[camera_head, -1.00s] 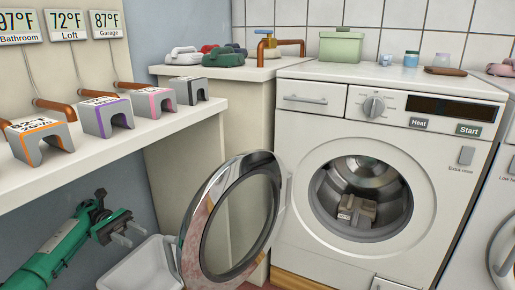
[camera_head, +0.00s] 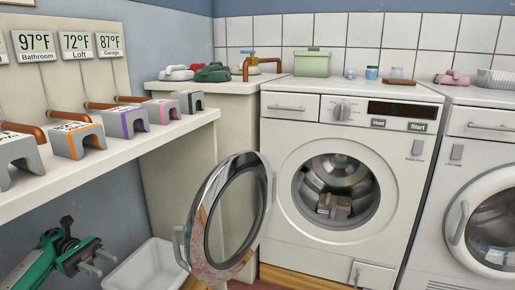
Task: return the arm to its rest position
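My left gripper (camera_head: 95,264) shows at the lower left, at the end of my green arm, below the white shelf. Its two grey fingers stand apart with nothing between them. It is left of the white basin and touches nothing that I can see. My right arm and gripper are not in view.
The washer's round door (camera_head: 232,215) stands open, swung left. A grey-brown object (camera_head: 334,205) lies in the drum. A white basin (camera_head: 146,269) is on the floor near my gripper. A shelf (camera_head: 130,152) with several grey clips overhangs my arm. A second machine (camera_head: 480,220) stands right.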

